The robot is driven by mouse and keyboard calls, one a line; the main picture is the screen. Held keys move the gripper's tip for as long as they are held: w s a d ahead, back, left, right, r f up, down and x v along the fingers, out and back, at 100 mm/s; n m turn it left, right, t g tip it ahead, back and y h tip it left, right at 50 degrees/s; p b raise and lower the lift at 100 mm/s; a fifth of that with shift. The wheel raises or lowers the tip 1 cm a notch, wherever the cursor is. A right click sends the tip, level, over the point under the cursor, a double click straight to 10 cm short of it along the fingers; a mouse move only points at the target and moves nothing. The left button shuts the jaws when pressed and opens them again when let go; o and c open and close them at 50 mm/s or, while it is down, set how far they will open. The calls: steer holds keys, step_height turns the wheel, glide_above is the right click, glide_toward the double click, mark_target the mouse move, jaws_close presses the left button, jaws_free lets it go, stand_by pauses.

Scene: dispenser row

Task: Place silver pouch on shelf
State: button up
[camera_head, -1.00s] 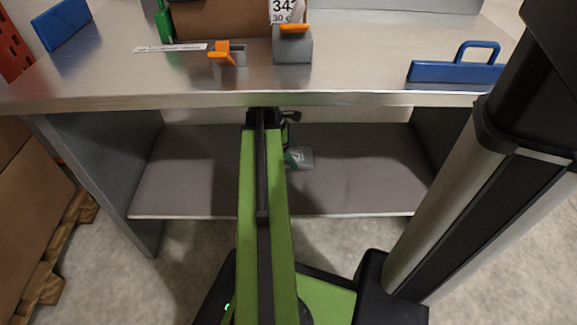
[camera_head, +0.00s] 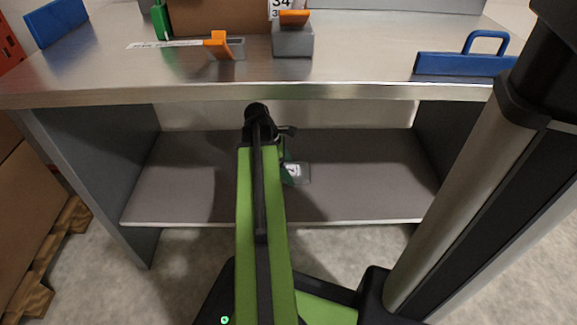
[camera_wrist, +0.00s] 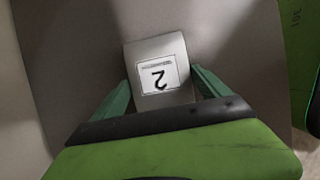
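The silver pouch (camera_wrist: 150,55), pale grey with a white label reading 2, lies between the two green fingers of my gripper (camera_wrist: 161,82) in the wrist view. The fingertips meet its two sides, so my gripper looks shut on it. In the head view the pouch (camera_head: 298,173) shows small beside my gripper (camera_head: 286,160), which is partly hidden by my arm. Both are over the grey lower shelf (camera_head: 370,175) under the metal table. I cannot tell whether the pouch touches the shelf.
The metal tabletop (camera_head: 350,75) overhangs the shelf, with grey side panels (camera_head: 90,165) at both ends. The shelf is otherwise bare left and right. On top stand orange-and-grey dispensers (camera_head: 292,40), a blue handle piece (camera_head: 465,62) and a cardboard box (camera_head: 215,15).

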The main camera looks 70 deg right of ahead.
steer(key=shift+o, duration=1.1)
steer(key=shift+r, duration=0.25)
steer(key=p+v, duration=1.1)
steer(key=shift+w+r, duration=0.2)
steer(key=shift+r, duration=0.15)
steer(key=shift+a, duration=0.1)
